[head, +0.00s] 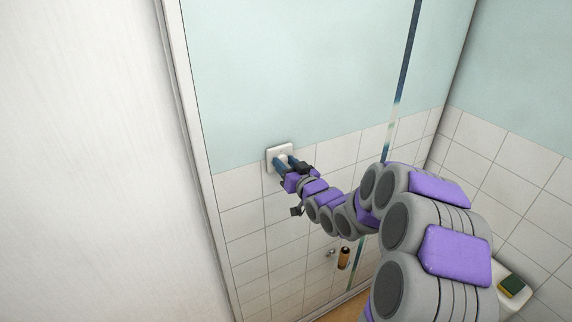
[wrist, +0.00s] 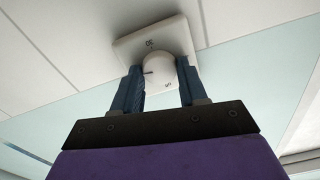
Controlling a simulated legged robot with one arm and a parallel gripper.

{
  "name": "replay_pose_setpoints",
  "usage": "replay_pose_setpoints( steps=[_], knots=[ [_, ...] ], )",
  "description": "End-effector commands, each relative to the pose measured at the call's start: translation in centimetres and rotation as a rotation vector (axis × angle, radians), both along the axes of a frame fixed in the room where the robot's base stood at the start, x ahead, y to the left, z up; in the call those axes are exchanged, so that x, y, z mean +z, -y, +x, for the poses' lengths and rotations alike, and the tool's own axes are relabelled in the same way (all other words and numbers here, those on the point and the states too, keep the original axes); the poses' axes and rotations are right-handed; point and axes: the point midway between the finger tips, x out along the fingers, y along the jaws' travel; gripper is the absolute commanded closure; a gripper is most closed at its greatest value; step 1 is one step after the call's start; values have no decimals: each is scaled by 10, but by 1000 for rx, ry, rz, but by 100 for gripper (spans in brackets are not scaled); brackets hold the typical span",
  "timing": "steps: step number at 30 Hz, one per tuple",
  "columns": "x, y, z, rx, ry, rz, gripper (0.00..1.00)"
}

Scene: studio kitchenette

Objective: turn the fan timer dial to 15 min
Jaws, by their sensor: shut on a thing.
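The fan timer dial (wrist: 160,71) is a round white knob on a square white wall plate (wrist: 129,47). In the wrist view a short dark mark shows on the left side of the knob. Small dark markings sit on the plate above and below it, too blurred to read surely. The plate also shows in the head view (head: 272,154), on the tiled wall's upper edge. My gripper (wrist: 162,78) is shut on the dial, with one blue finger on each side. In the head view my gripper (head: 282,162) hides most of the dial.
A brown-handled item (head: 344,258) hangs on the tiled wall below my arm. A green and yellow sponge (head: 512,287) lies on a white surface at the lower right. A pale panel (head: 90,160) stands close on the left. The wall around the plate is clear.

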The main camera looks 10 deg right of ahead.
Motion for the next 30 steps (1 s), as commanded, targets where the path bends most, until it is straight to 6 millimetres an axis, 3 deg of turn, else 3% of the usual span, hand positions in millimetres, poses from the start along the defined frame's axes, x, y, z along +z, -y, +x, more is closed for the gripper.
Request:
replay_pose_setpoints(
  steps=[12, 21, 22, 30],
  knots=[
    [-2, 0, 0, 0, 52, -161, 88],
    [0, 0, 0, -1, 55, -174, 88],
    [0, 0, 0, -1, 55, -174, 56],
    [0, -1, 0, 0, 57, -174, 34]
  ],
)
